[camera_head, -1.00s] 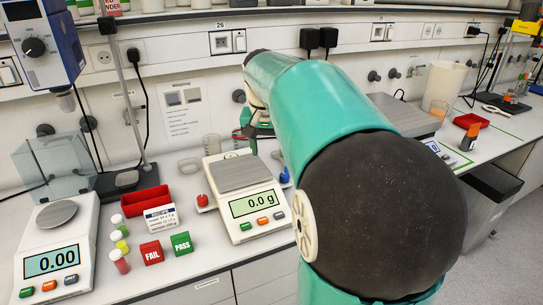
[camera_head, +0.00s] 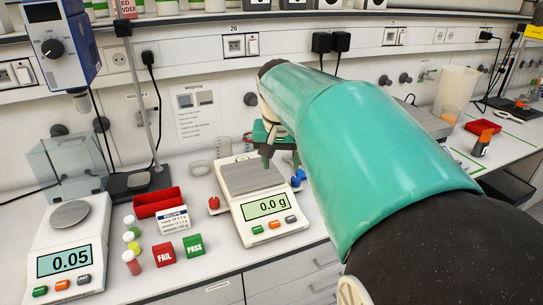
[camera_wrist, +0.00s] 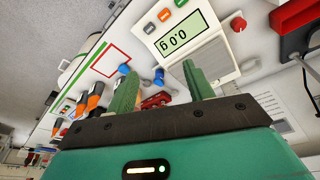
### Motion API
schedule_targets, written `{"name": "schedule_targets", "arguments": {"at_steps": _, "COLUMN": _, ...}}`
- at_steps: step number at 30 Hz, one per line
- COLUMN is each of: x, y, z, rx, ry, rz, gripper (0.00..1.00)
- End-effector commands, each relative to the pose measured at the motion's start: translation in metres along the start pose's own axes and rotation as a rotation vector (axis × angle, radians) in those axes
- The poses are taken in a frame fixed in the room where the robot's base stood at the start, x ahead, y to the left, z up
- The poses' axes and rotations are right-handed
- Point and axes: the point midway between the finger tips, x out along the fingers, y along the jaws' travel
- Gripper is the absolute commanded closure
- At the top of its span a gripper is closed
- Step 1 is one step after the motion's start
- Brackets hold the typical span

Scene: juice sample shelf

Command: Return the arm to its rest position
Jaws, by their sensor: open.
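My arm is teal with a black joint and reaches from the lower right over the bench in the head view. My gripper (camera_head: 268,160) is at its far end, above the back right edge of the middle scale (camera_head: 275,225), whose display reads 0.0 g. Its far side is partly hidden behind my arm. In the wrist view my gripper (camera_wrist: 160,82) shows two ribbed green fingers spread apart with nothing held between them. The same scale (camera_wrist: 225,55) shows beyond the fingertips, display upside down.
A second scale (camera_head: 68,264) reads 0.05 at the left. Near it are a red tray (camera_head: 158,203), a recipe card (camera_head: 173,220), small vials (camera_head: 132,262), and FAIL (camera_head: 164,254) and PASS (camera_head: 194,245) blocks. A stand (camera_head: 139,180) rises behind. Another red tray (camera_head: 482,127) lies at the right.

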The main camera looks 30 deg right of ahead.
Motion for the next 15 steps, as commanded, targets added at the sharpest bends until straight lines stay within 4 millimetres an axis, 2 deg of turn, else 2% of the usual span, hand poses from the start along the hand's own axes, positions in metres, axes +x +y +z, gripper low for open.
{"name": "schedule_targets", "arguments": {"at_steps": 10, "x": -0.001, "y": -0.001, "z": 0.003, "rx": -0.007, "ry": 0.003, "rz": -0.001, "gripper": 0.48}}
{"name": "schedule_targets", "arguments": {"at_steps": 13, "x": -0.005, "y": -0.009, "z": 0.019, "rx": -0.048, "ry": 0.021, "rz": -0.012, "gripper": 0.48}}
{"name": "schedule_targets", "arguments": {"at_steps": 15, "x": -0.010, "y": -0.018, "z": 0.039, "rx": -0.099, "ry": 0.040, "rz": -0.027, "gripper": 0.48}}
